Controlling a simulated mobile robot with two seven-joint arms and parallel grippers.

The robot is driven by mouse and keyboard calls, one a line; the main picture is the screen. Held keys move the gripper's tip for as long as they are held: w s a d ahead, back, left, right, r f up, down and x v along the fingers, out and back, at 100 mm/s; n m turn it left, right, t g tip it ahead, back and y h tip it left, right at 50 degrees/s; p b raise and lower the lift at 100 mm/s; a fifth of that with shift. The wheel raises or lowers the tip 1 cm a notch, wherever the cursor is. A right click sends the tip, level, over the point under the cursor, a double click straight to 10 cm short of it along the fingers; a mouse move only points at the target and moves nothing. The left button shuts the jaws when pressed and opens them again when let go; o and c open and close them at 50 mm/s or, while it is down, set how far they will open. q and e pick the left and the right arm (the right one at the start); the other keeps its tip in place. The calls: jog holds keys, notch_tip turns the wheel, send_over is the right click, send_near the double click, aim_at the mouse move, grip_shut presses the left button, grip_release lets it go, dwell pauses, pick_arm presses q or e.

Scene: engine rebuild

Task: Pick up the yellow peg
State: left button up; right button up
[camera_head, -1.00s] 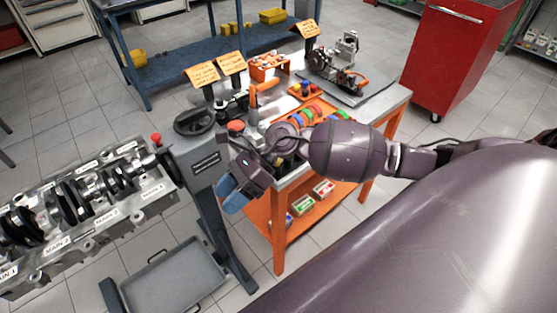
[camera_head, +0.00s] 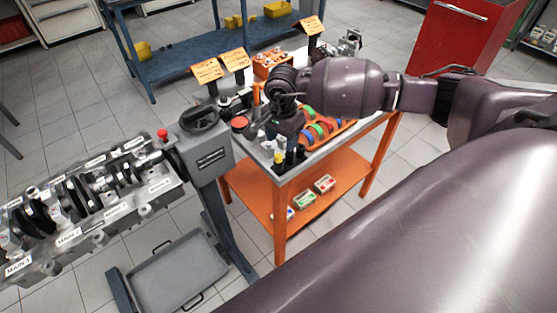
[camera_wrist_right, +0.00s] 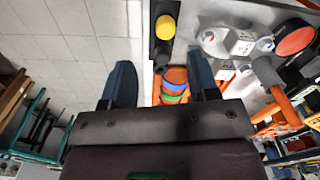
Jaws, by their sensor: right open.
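A yellow round top (camera_wrist_right: 165,27) sits on a black upright post near the tabletop edge in the right wrist view. In the head view a small yellow piece (camera_head: 279,157) shows at the near corner of the orange cart. I cannot tell whether this is the yellow peg. The small rack of coloured pegs seen earlier on the cart is now hidden behind my right arm. My right gripper (camera_head: 286,122) is over the near end of the cart. Its two blue-grey fingers (camera_wrist_right: 160,76) are apart with nothing held between them; the yellow top lies beyond them. My left gripper is not in view.
The orange cart (camera_head: 330,202) carries an orange holder with coloured rings (camera_head: 318,126) and a red-topped round can (camera_head: 239,124). Sign posts (camera_head: 206,70) stand behind. The engine block (camera_head: 95,200) on its grey stand is at left. A red cabinet (camera_head: 470,45) is at back right.

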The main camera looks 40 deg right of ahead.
aim_at(278, 155)
jog(key=f, duration=0.4)
jog(key=shift+w+a+f+p, duration=0.3)
jog(key=shift+a+p, duration=0.05)
jog(key=shift+a, duration=0.05)
jog(key=shift+f, duration=0.45)
grip_shut()
